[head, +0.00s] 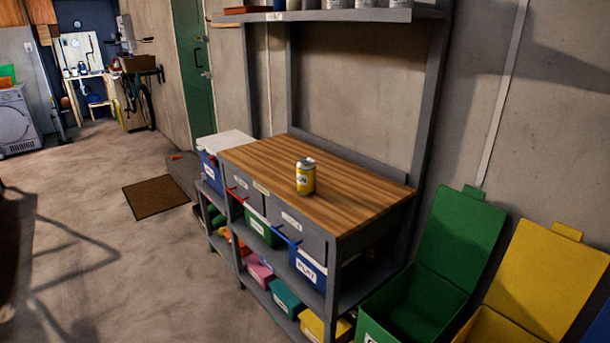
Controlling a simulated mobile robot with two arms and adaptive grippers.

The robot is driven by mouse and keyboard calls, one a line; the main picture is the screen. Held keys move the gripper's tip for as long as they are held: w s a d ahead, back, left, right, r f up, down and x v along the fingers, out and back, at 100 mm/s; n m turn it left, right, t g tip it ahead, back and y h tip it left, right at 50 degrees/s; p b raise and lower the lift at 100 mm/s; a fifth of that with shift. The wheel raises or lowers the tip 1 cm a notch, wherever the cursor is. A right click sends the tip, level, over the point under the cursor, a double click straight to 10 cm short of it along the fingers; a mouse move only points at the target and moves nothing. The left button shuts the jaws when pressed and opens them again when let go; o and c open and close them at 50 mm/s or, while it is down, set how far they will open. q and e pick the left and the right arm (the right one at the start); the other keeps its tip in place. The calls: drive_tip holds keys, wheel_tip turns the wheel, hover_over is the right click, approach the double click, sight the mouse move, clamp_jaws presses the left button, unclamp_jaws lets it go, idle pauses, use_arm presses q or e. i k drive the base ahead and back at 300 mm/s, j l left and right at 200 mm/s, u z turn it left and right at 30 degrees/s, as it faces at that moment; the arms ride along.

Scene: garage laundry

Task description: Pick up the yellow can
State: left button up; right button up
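The yellow can (306,178) stands upright on the wooden top of the workbench (350,191), near its front edge. It has a grey top and a dark and white label. Nothing touches it and the wood around it is bare. Neither of my grippers shows in the head view.
Shelves under the bench hold several coloured bins, one a blue bin (307,267). An upper shelf (330,15) overhangs the bench. Open green (462,232) and yellow (548,280) lidded bins stand at the right. The floor (130,255) in front is mostly clear, with a brown mat (155,197).

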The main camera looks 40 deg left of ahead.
sight(306, 166)
drive_tip(key=i+j+z, duration=0.1)
drive_tip(key=j, duration=0.7)
drive_tip(key=i+j, duration=0.1)
drive_tip(key=j, duration=0.7)
drive_tip(key=j+z, duration=0.15)
drive_tip(key=j, duration=0.65)
drive_tip(key=i, duration=0.05)
